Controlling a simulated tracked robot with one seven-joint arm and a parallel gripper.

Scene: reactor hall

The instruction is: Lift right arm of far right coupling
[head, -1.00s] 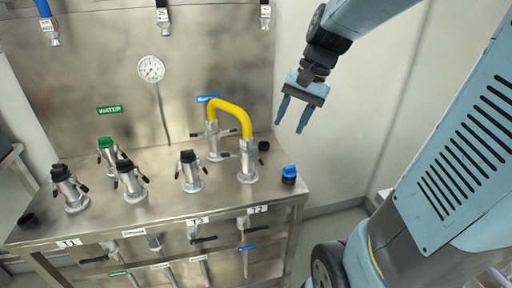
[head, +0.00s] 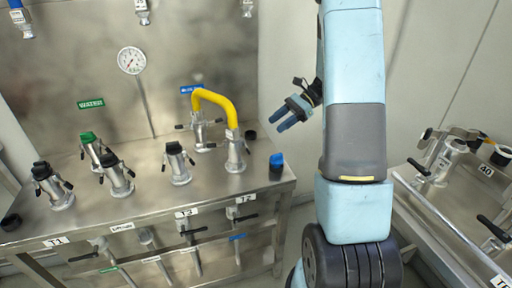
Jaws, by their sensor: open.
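On the left steel bench, the rightmost coupling (head: 235,158) stands upright with one end of a bent yellow hose (head: 216,98) on top. The hose's other end goes into a coupling (head: 199,130) behind it. A small black lever (head: 250,135) shows at the right of the front coupling. My gripper (head: 280,121) is open and empty, to the right of and above this coupling, apart from it, with its fingers pointing left and down. On the right bench, another metal coupling (head: 442,160) has arms spread out; its details are partly unclear.
Several black- or green-capped couplings (head: 118,178) stand left on the bench (head: 140,215). A blue cap (head: 276,161) sits near its right edge. A gauge (head: 131,60) is on the back panel. The right bench (head: 415,205) stands beyond my arm, with a gap between benches.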

